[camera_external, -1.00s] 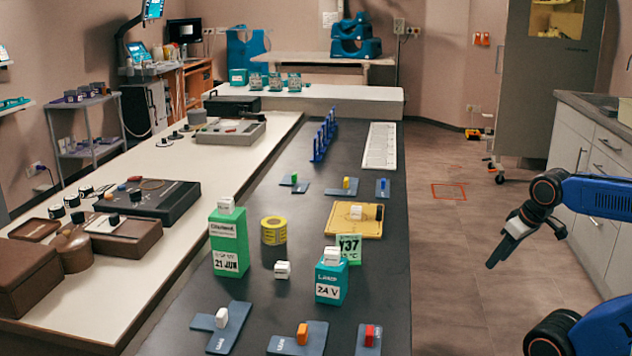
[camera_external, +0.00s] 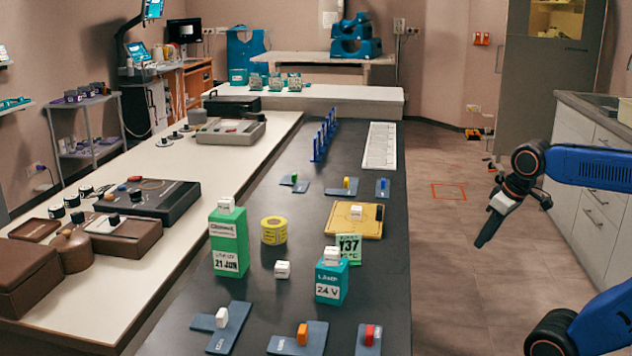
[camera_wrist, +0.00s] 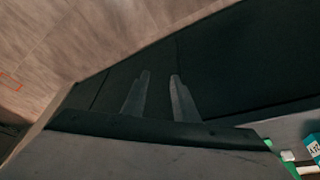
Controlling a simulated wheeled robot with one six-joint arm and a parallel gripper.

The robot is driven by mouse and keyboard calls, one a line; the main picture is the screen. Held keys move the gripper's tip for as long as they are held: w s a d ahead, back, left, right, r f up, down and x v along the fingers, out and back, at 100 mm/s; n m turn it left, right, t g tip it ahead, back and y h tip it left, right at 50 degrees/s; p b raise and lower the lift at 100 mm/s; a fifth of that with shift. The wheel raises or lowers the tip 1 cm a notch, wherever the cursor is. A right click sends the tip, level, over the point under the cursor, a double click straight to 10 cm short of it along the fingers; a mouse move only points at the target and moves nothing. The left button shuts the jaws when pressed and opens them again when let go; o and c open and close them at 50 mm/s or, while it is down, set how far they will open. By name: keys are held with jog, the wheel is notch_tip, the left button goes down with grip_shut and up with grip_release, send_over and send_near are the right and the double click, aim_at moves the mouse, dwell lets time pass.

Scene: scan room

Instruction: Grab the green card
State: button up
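The green card (camera_external: 349,247) is light green with black print reading "137". It stands upright on the dark table, just behind the teal box (camera_external: 331,285), which hides part of its lower left. My gripper (camera_external: 480,243) is in the air over the floor to the right of the table, well apart from the card and pointing down and left. In the wrist view my two fingers (camera_wrist: 160,76) are apart with nothing between them. I cannot make out the card for certain in that view.
A yellow tray (camera_external: 340,224) lies just behind the card. A yellow roll (camera_external: 274,230), a white cube (camera_external: 282,270) and a tall green box (camera_external: 228,250) stand to its left. Blue-grey pieces (camera_external: 298,340) lie at the front. The table's right strip is mostly clear.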

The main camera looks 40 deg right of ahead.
jog(key=w+a+r+n+g, duration=0.2)
jog(key=w+a+r+n, duration=0.1)
jog(key=w+a+r, duration=0.5)
notch_tip(320, 180, up, 13)
jog(key=n+g, duration=0.2)
jog(key=n, duration=0.5)
send_over(349, 241)
jog(key=f, duration=1.1)
jog(key=shift+s+d+f, duration=0.1)
jog(key=shift+d+f, duration=0.1)
jog(key=shift+f, duration=0.15)
jog(key=shift+w+a+f, duration=0.1)
jog(key=shift+f, duration=1.25)
jog(key=shift+w+a+f, duration=0.1)
jog(key=shift+f, duration=1.25)
grip_shut()
